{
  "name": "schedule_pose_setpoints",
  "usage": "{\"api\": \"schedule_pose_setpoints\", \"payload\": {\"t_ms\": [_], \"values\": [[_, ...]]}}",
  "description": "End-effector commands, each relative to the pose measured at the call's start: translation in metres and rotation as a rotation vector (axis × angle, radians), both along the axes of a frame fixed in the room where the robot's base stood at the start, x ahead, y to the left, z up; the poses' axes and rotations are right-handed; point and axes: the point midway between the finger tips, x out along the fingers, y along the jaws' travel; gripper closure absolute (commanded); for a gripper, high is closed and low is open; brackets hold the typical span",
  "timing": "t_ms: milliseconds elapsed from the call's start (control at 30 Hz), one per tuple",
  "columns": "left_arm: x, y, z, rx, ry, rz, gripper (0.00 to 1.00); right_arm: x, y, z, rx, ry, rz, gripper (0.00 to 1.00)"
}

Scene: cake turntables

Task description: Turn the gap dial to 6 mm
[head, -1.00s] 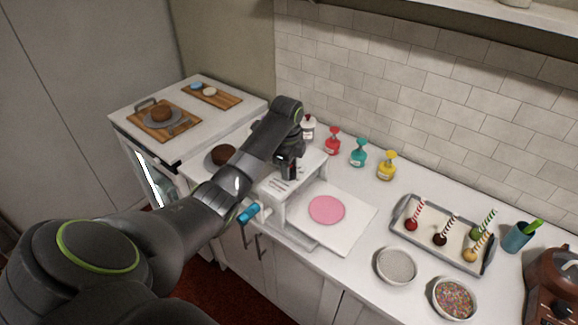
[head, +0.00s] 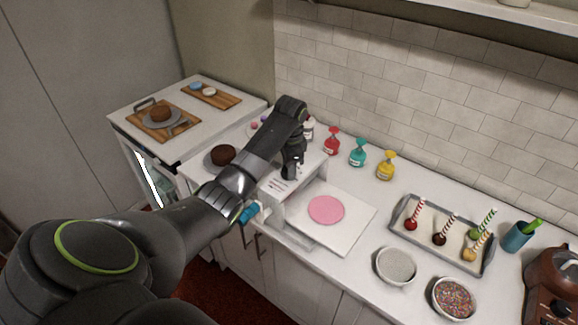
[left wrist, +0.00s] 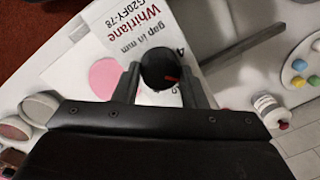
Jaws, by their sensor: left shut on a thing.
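The gap dial (left wrist: 160,66) is a round black knob with a red mark, on the white machine's top (left wrist: 115,24). In the left wrist view the print there reads "gap in mm", and a 4 shows beside the knob; other numbers are mostly hidden. The red mark points to the right in that view. My left gripper (left wrist: 158,78) is shut on the dial, a finger on either side. In the head view my left gripper (head: 291,170) is over the machine (head: 279,188) and hides the dial. My right gripper is not in view.
A pink disc (head: 326,210) lies on the white board (head: 352,230) right of the machine. A brown cake (head: 223,155) stands left of it. Coloured bottles (head: 358,153) stand behind. A tray of cake pops (head: 437,265) and two bowls (head: 396,265) are at right.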

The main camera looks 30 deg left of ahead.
Motion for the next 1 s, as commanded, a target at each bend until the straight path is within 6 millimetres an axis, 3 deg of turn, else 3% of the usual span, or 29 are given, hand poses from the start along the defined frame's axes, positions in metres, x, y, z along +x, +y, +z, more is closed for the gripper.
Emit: {"api": "schedule_pose_setpoints", "payload": {"t_ms": [567,600,733,1000], "values": [[-0.0014,-0.0003,-0.0027,-0.002,0.006,0.033,0.85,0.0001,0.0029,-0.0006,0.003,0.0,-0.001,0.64],[-0.0014,-0.0003,-0.0026,-0.002,0.006,0.033,0.57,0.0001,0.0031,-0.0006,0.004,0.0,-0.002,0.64],[-0.001,-0.0003,-0.0019,-0.001,0.005,0.032,0.4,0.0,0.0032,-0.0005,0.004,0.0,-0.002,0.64],[-0.0002,-0.0002,-0.0003,-0.001,0.002,0.032,0.4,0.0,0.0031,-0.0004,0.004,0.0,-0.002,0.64]]}}
